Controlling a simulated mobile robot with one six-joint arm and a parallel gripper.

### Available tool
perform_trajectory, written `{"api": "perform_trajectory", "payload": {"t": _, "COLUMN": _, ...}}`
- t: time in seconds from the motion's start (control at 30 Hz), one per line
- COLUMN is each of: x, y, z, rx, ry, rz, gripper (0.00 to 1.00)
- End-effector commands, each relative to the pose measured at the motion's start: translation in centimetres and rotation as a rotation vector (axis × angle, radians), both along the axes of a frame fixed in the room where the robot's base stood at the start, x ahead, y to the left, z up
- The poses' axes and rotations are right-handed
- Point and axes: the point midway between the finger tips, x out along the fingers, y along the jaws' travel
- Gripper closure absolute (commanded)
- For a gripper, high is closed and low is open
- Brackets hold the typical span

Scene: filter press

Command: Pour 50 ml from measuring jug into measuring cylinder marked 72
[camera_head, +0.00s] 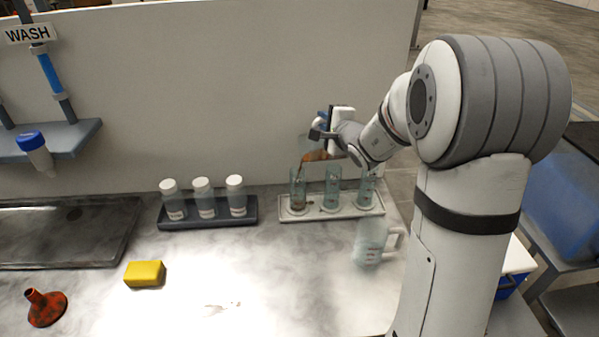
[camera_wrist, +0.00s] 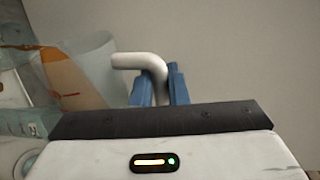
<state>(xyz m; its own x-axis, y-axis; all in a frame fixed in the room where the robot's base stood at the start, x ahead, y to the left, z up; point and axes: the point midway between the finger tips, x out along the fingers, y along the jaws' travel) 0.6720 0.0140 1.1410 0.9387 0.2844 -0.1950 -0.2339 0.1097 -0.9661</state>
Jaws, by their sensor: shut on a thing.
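My gripper (camera_head: 323,122) is shut on the white handle of a clear measuring jug (camera_head: 317,155). In the wrist view its blue fingers (camera_wrist: 160,85) stand either side of the handle, and the jug (camera_wrist: 92,72) is tilted with orange-brown liquid in it. The jug is above the leftmost of three clear measuring cylinders (camera_head: 298,188) in a pale rack (camera_head: 338,211). A brown stream appears to run from the jug into that cylinder, which holds brown liquid low down. In the wrist view a small label shows on a cylinder (camera_wrist: 22,124) at lower left; its number is too small to read surely.
A second clear jug (camera_head: 370,243) with a white handle stands in front of the rack. Three white-capped bottles (camera_head: 203,198) stand in a dark rack to the left. A yellow sponge (camera_head: 144,273) and a red funnel (camera_head: 46,307) lie on the bench. A wall rises behind.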

Motion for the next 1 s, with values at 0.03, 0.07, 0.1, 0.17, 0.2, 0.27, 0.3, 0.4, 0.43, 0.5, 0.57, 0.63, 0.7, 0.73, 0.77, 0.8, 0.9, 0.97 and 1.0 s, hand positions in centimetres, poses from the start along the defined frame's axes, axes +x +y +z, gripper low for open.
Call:
{"api": "perform_trajectory", "payload": {"t": 0.03, "x": 0.02, "y": -0.04, "z": -0.01, "rx": -0.001, "ry": -0.002, "rz": 0.0, "gripper": 1.0}}
{"api": "perform_trajectory", "payload": {"t": 0.07, "x": 0.01, "y": 0.0, "z": -0.01, "rx": -0.002, "ry": -0.003, "rz": 0.0, "gripper": 1.0}}
{"api": "perform_trajectory", "payload": {"t": 0.1, "x": 0.01, "y": 0.0, "z": -0.02, "rx": -0.004, "ry": -0.003, "rz": 0.0, "gripper": 1.0}}
{"api": "perform_trajectory", "payload": {"t": 0.17, "x": 0.0, "y": 0.01, "z": -0.03, "rx": -0.006, "ry": -0.004, "rz": 0.0, "gripper": 1.0}}
{"api": "perform_trajectory", "payload": {"t": 0.2, "x": 0.0, "y": 0.0, "z": -0.04, "rx": -0.008, "ry": -0.004, "rz": 0.0, "gripper": 1.0}}
{"api": "perform_trajectory", "payload": {"t": 0.27, "x": 0.0, "y": 0.02, "z": -0.05, "rx": -0.011, "ry": -0.005, "rz": 0.0, "gripper": 1.0}}
{"api": "perform_trajectory", "payload": {"t": 0.3, "x": 0.0, "y": 0.03, "z": -0.06, "rx": -0.012, "ry": -0.005, "rz": 0.0, "gripper": 1.0}}
{"api": "perform_trajectory", "payload": {"t": 0.4, "x": -0.02, "y": 0.07, "z": -0.07, "rx": -0.017, "ry": -0.008, "rz": 0.0, "gripper": 1.0}}
{"api": "perform_trajectory", "payload": {"t": 0.43, "x": 0.03, "y": 0.08, "z": -0.08, "rx": -0.018, "ry": -0.007, "rz": 0.0, "gripper": 1.0}}
{"api": "perform_trajectory", "payload": {"t": 0.5, "x": 0.03, "y": 0.11, "z": -0.09, "rx": -0.021, "ry": -0.008, "rz": 0.0, "gripper": 1.0}}
{"api": "perform_trajectory", "payload": {"t": 0.57, "x": 0.04, "y": 0.14, "z": -0.13, "rx": -0.024, "ry": -0.009, "rz": 0.001, "gripper": 1.0}}
{"api": "perform_trajectory", "payload": {"t": 0.63, "x": 0.06, "y": 0.17, "z": -0.16, "rx": -0.027, "ry": -0.009, "rz": 0.0, "gripper": 1.0}}
{"api": "perform_trajectory", "payload": {"t": 0.7, "x": 0.05, "y": 0.22, "z": -0.2, "rx": -0.031, "ry": -0.01, "rz": 0.0, "gripper": 1.0}}
{"api": "perform_trajectory", "payload": {"t": 0.73, "x": 0.07, "y": 0.23, "z": -0.21, "rx": -0.032, "ry": -0.011, "rz": 0.0, "gripper": 1.0}}
{"api": "perform_trajectory", "payload": {"t": 0.77, "x": 0.05, "y": 0.25, "z": -0.21, "rx": -0.034, "ry": -0.01, "rz": 0.0, "gripper": 1.0}}
{"api": "perform_trajectory", "payload": {"t": 0.8, "x": 0.05, "y": 0.27, "z": -0.23, "rx": -0.036, "ry": -0.011, "rz": 0.0, "gripper": 1.0}}
{"api": "perform_trajectory", "payload": {"t": 0.9, "x": 0.04, "y": 0.35, "z": -0.26, "rx": -0.042, "ry": -0.013, "rz": 0.0, "gripper": 1.0}}
{"api": "perform_trajectory", "payload": {"t": 0.97, "x": 0.03, "y": 0.39, "z": -0.26, "rx": -0.045, "ry": -0.014, "rz": 0.0, "gripper": 1.0}}
{"api": "perform_trajectory", "payload": {"t": 1.0, "x": 0.02, "y": 0.42, "z": -0.28, "rx": -0.047, "ry": -0.015, "rz": 0.0, "gripper": 1.0}}
